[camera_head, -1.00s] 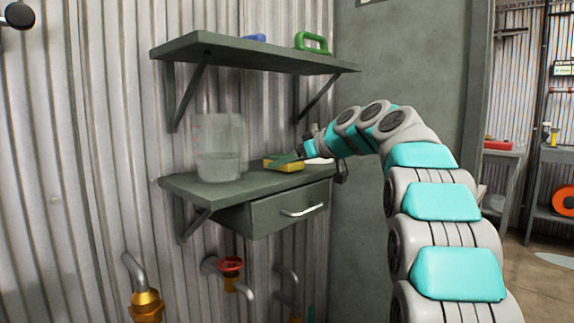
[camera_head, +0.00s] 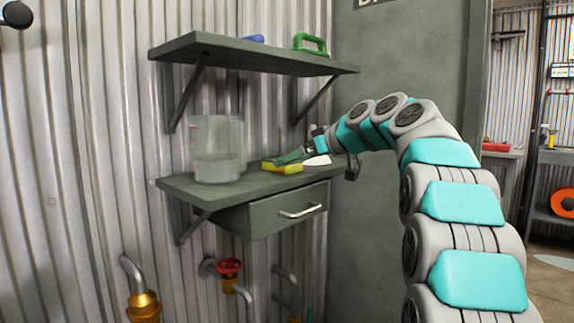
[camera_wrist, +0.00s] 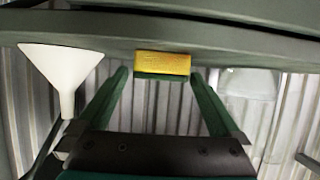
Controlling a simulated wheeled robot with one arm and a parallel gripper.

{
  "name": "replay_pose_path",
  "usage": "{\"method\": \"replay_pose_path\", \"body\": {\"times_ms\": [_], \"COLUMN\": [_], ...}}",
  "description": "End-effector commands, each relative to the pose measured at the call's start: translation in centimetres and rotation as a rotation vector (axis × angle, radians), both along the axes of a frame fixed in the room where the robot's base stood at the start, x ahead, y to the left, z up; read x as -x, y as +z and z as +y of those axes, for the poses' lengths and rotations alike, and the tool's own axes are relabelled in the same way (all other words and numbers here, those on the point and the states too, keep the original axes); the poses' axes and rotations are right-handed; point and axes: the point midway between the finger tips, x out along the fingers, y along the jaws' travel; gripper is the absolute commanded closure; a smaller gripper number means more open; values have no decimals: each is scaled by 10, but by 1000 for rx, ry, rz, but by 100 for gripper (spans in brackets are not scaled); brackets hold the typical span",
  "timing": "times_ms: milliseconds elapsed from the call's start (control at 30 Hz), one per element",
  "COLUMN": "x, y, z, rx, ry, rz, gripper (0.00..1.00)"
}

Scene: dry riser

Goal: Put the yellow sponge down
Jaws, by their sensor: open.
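The yellow sponge (camera_head: 288,169) has a green layer and lies on the lower grey shelf (camera_head: 243,184), right of the clear jug. In the wrist view the sponge (camera_wrist: 162,62) shows between and just beyond the fingertips, with a gap to each finger. My gripper (camera_head: 296,156) is open, with its green fingers spread wide at the sponge. In the head view one finger hides part of the sponge. In the wrist view both fingers of my gripper (camera_wrist: 160,76) show, with nothing held between them.
A clear jug (camera_head: 215,150) stands left of the sponge. A white funnel (camera_head: 318,160) is close on the right. The upper shelf (camera_head: 255,56), with a green-handled thing (camera_head: 311,43), hangs above. A drawer (camera_head: 285,212) sits below.

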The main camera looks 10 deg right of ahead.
Motion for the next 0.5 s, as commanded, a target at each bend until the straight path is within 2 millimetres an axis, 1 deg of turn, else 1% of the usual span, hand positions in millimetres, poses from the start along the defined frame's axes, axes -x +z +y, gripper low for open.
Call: {"method": "replay_pose_path", "body": {"times_ms": [100,233,333,500], "x": [20,39,50,60], "y": [12,23,30,35], "z": [-14,-27,-36,-43], "rx": [0,2,1,1], "ry": [-2,0,-2,0], "rz": [-6,-6,-8,-3], "gripper": [0,0,0,0]}}
